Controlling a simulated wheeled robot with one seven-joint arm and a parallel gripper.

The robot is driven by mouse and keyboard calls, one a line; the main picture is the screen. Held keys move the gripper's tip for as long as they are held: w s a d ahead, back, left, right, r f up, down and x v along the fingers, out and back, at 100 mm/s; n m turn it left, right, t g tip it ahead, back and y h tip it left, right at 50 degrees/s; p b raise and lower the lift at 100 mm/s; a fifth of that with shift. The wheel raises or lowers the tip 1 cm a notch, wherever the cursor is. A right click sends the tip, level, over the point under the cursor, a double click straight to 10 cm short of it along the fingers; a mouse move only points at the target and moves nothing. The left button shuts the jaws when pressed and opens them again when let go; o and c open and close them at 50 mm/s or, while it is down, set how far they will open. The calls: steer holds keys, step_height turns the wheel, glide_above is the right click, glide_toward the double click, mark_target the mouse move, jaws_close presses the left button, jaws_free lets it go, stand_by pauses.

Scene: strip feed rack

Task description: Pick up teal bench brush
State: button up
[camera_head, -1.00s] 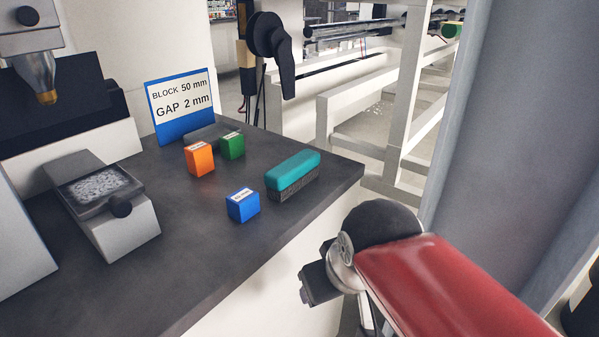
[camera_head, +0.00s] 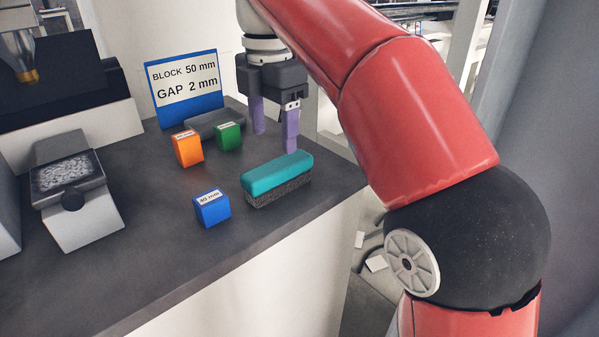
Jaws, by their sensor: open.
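The teal bench brush (camera_head: 275,176) lies on the dark bench top near its right edge, teal back up and dark bristles down. My gripper (camera_head: 274,140) points downward with two purple fingers, open and empty. In the picture it is just behind the brush, apart from it. One finger is left of and behind the other. Nothing hides the brush.
An orange block (camera_head: 187,149), a green block (camera_head: 229,137) and a blue block (camera_head: 212,209) stand left of the brush. A blue-framed sign (camera_head: 186,86) stands behind them. A grey device (camera_head: 78,200) sits at left. The dark bench top (camera_head: 140,235) is clear in front.

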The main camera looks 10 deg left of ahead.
mark_target(278, 164)
steer(key=f, duration=0.2)
steer(key=f+b, duration=0.1)
steer(key=f, duration=0.1)
steer(key=f+b, duration=0.1)
steer(key=f, duration=0.2)
steer(key=shift+s+d, duration=0.15)
steer(key=shift+d, duration=0.15)
steer(key=c, duration=1.2)
steer(key=shift+r, duration=0.15)
step_height(278, 164, up, 8)
steer(key=p, duration=0.2)
steer(key=shift+p, duration=0.3)
steer(key=shift+r, duration=0.9)
